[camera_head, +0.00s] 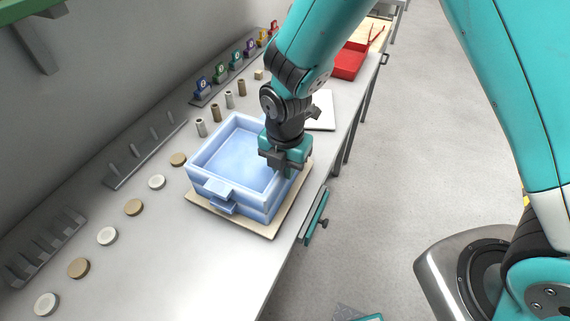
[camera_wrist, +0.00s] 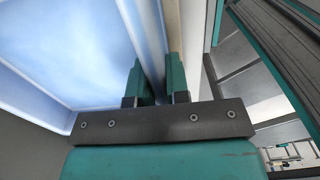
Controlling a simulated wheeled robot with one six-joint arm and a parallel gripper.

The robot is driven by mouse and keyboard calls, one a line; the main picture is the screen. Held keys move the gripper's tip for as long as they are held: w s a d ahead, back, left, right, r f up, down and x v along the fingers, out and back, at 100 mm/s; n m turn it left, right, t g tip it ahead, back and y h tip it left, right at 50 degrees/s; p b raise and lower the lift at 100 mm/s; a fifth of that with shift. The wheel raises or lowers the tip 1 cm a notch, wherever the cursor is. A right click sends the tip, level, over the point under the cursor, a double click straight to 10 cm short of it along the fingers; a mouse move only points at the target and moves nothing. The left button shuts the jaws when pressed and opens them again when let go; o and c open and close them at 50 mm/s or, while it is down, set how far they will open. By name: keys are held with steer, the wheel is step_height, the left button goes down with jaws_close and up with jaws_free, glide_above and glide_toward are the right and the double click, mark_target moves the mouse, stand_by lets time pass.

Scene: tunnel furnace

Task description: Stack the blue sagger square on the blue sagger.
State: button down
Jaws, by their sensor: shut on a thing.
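A blue sagger square (camera_head: 204,179) sits over a similar blue sagger (camera_head: 222,207) on a beige board (camera_head: 266,232). Both are light blue square trays with a tab at the front, and their sides look closely lined up. I cannot tell if they fully touch. My gripper (camera_head: 285,165) is at the right wall of the upper one. In the wrist view, my gripper (camera_wrist: 158,78) has one finger inside and one outside this wall, shut on it. The inside of the blue sagger square (camera_wrist: 75,55) looks empty. The lower sagger's inside is hidden.
Round discs (camera_head: 133,207) and small cylinders (camera_head: 217,113) line the bench left of and behind the stack. A white plate (camera_head: 322,112) and a red tray (camera_head: 349,62) lie farther back. The bench edge is close on the right. The front bench surface is clear.

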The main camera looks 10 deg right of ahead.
steer(key=c, duration=1)
jaws_free()
step_height(320, 180, up, 18)
steer(key=shift+f+b, duration=0.2)
steer(key=shift+b, duration=0.9)
